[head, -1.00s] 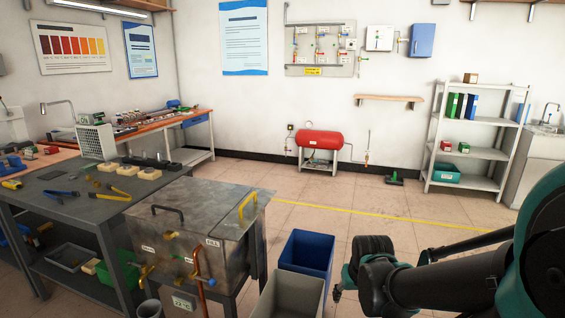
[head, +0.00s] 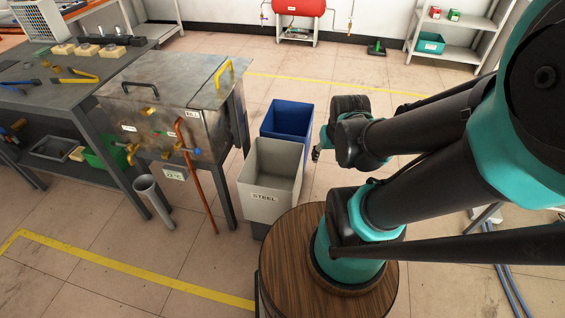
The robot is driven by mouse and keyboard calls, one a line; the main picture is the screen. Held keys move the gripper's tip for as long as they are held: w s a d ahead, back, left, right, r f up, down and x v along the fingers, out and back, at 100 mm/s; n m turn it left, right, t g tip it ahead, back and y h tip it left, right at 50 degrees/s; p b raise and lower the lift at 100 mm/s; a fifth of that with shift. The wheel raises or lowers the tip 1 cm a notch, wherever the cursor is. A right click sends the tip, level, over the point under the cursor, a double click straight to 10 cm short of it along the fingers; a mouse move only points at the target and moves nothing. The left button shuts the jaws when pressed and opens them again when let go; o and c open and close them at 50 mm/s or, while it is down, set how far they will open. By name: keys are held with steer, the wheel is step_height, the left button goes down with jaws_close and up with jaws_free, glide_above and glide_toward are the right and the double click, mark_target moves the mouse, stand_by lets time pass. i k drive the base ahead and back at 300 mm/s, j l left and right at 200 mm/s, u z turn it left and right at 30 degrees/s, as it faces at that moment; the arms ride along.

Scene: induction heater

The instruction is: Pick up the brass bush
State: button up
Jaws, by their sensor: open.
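I cannot make out a brass bush for certain in the head view; the small items on the dark workbench (head: 35,75) at the left are too small to tell apart. My gripper (head: 316,153) shows only as small dark tips at the left end of my folded arm, to the right of the blue bin. It is open, and nothing shows between its tips. It hangs well away from the bench, and most of it is hidden behind my arm.
A metal tank (head: 165,115) with a yellow handle stands beside the bench. A grey bin marked STEEL (head: 270,180) and a blue bin (head: 287,122) stand between the tank and my arm. A grey tube (head: 155,197) stands in front. The floor at the lower left is clear.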

mark_target(56, 69)
steer(key=u, duration=1.5)
steer(key=i+j, duration=0.5)
steer(key=i, duration=0.15)
steer(key=i+j, duration=0.45)
steer(key=i, duration=0.2)
